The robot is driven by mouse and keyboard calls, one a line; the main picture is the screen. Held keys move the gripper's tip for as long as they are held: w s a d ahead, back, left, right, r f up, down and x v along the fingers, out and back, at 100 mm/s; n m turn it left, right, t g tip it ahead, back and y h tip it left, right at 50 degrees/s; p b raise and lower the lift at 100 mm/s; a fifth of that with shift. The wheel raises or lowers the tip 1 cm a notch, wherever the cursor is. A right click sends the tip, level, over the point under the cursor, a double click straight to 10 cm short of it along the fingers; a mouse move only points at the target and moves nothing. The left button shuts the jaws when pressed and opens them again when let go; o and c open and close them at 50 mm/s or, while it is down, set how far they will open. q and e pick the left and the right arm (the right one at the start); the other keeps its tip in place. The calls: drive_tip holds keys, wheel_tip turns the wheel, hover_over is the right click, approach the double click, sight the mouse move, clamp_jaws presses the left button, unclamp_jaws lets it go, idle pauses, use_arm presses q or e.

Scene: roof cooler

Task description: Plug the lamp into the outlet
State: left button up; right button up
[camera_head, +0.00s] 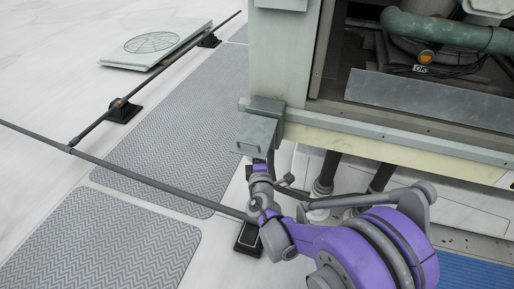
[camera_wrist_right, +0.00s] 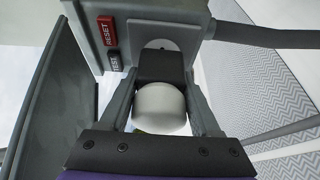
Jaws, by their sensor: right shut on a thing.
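The outlet is in a grey box (camera_head: 255,134) on the corner of the large housing. In the wrist view its face (camera_wrist_right: 133,32) has a red RESET button and a dark TEST button. My right gripper (camera_head: 261,167) is just below the box and shut on the lamp. The lamp has a white rounded globe (camera_wrist_right: 160,108) and a black base (camera_wrist_right: 161,66). The base is between the fingertips, against or very close to the outlet face; the contact and any prongs are hidden. The lamp cannot be made out in the head view. My left gripper is not in view.
The housing's lower rail (camera_head: 400,143) runs right from the box, with pipes (camera_head: 328,172) below it. A dark flat panel (camera_wrist_right: 52,95) stands left of the gripper in the wrist view. A long rod (camera_head: 150,180) crosses above grey walkway mats (camera_head: 100,245).

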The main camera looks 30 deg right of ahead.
drive_tip(key=shift+p, duration=0.4)
idle(1.4)
drive_tip(key=shift+w+d, duration=0.3)
drive_tip(key=shift+d, duration=0.15)
idle(0.3)
drive_tip(key=o, duration=1.3)
drive_tip(key=shift+o, duration=0.2)
drive_tip(key=p+v, duration=0.1)
drive_tip(key=v, duration=0.9)
drive_tip(key=shift+s+a, duration=0.15)
drive_tip(key=shift+s, duration=0.2)
